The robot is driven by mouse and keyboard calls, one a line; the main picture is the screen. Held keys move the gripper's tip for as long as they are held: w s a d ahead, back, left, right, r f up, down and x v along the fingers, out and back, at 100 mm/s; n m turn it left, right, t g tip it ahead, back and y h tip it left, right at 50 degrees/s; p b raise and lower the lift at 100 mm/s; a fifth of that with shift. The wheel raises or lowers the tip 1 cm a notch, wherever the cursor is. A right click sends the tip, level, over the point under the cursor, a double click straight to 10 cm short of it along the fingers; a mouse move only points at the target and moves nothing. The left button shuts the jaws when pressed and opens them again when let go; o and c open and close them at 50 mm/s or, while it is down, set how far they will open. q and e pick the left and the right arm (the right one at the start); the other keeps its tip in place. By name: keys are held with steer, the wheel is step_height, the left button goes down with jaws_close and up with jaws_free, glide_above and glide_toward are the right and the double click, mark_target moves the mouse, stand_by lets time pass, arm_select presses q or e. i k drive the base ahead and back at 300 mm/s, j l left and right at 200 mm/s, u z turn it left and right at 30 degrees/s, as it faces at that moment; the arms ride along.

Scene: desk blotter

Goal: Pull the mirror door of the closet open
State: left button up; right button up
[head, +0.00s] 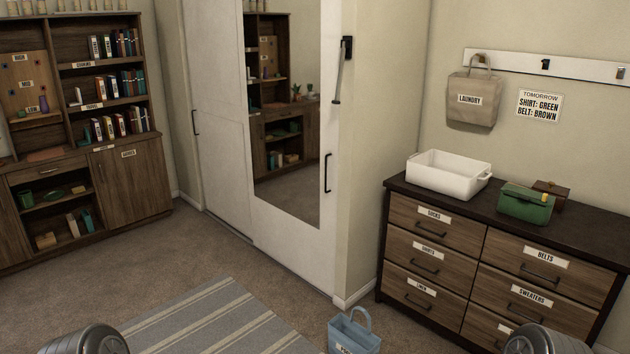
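The closet has white door panels on the back left wall. Its mirror door (317,245) is the right one and carries a tall mirror (290,190), which reflects a wooden bookshelf. A black vertical handle (327,173) sits near the door's right edge, close to the wall corner. The plain left door (222,150) has its own dark handle (195,122) at its left edge. The mirror door looks shut, with no gap visible at its right edge. Neither gripper is in view; only grey rounded parts of my arms show at the bottom edge.
A striped rug (215,320) lies on the carpet before the closet. A blue bag (351,333) stands on the floor at bottom centre. A dresser (430,245) stands on the right, a bookshelf (128,180) on the left. A rod (338,85) hangs beside the mirror.

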mark_target(289, 50)
steer(key=i+u, duration=0.2)
steer(key=i, duration=0.6)
steer(key=i+l+u, duration=0.2)
steer(key=i, duration=0.6)
steer(key=i+j+z, duration=0.1)
steer(key=i+z, duration=0.2)
steer(key=i, duration=0.15)
steer(key=i+j+z, duration=0.25)
steer(key=i, duration=0.2)
steer(key=i+z, duration=0.35)
steer(key=i+j+z, duration=0.1)
steer(key=z, duration=0.25)
steer(key=i+j+z, duration=0.2)
steer(key=z, duration=0.2)
steer(key=i, duration=0.1)
